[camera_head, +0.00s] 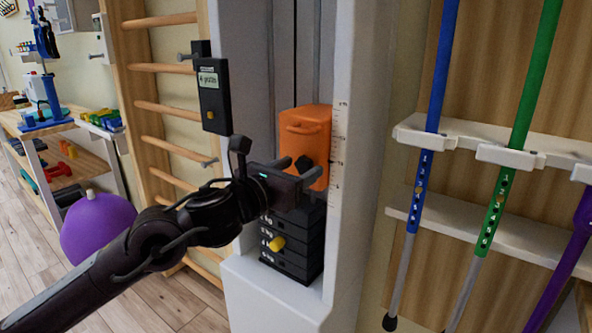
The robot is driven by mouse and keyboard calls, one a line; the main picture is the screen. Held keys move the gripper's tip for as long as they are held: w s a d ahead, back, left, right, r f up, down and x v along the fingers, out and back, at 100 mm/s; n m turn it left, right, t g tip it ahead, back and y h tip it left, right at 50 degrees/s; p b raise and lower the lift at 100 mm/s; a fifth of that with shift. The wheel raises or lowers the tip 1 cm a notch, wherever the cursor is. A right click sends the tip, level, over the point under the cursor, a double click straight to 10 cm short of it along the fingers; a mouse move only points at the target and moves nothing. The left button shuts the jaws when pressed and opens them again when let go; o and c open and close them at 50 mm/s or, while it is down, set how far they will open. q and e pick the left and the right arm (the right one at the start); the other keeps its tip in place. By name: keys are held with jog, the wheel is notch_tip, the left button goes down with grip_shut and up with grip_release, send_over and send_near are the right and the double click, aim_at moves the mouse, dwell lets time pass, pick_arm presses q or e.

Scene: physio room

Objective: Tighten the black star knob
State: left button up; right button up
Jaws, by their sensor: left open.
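The black star knob (304,163) shows as a small dark shape on the lower front of the orange block (306,120), in the white weight column. Its lower part is hidden by my gripper. My left gripper (309,170) comes in from the lower left and is open in front of the orange block. Its fingers are near the knob, one to the right of it. I cannot tell whether they touch it. My right gripper is not in view.
Below the block is a stack of black weight plates (291,258) with a yellow pin (277,243). A dark display box (213,95) hangs left of the column. Wooden wall bars (160,68) stand left. Coloured poles (432,75) hang in a white rack at right.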

pick_arm(q)
jog(key=shift+s, duration=0.1)
jog(key=v, duration=0.7)
jog(key=shift+s+a, duration=0.2)
jog(key=shift+a, duration=0.05)
